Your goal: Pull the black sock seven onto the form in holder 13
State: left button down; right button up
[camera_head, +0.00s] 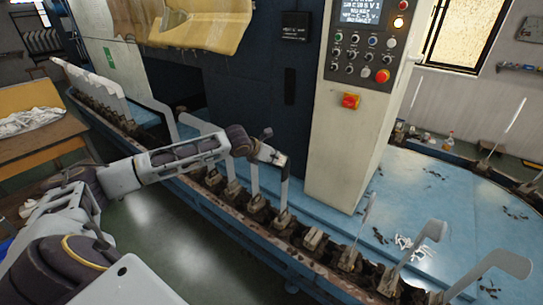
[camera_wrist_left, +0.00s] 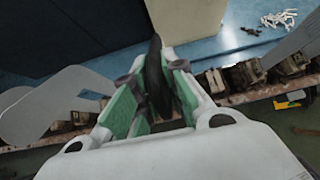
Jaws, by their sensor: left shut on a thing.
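My left gripper (camera_head: 272,155) is above the row of holders in the head view. In the left wrist view its green-padded fingers (camera_wrist_left: 152,92) are closed on a dark, narrow piece, the black sock (camera_wrist_left: 155,72). The sock stands up between the pads and points away from the wrist. A pale upright form (camera_head: 284,190) rises from a holder (camera_head: 283,220) just below the gripper. I cannot tell whether the sock touches this form. No holder number is readable. My right gripper is not in view.
Other pale forms stand along the rail, with several white-covered ones (camera_head: 105,90) at the far left. Bent bare forms (camera_head: 420,245) stand at the lower right. A machine column with a control panel (camera_head: 366,45) rises behind the rail. A wooden table (camera_head: 35,145) is at left.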

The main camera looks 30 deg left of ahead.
pick_arm(q)
jog(key=shift+f, duration=0.15)
jog(key=c, duration=1.4)
grip_release()
jog(key=shift+s+r, duration=0.15)
jog(key=shift+r, duration=0.05)
jog(key=shift+v, duration=5.7)
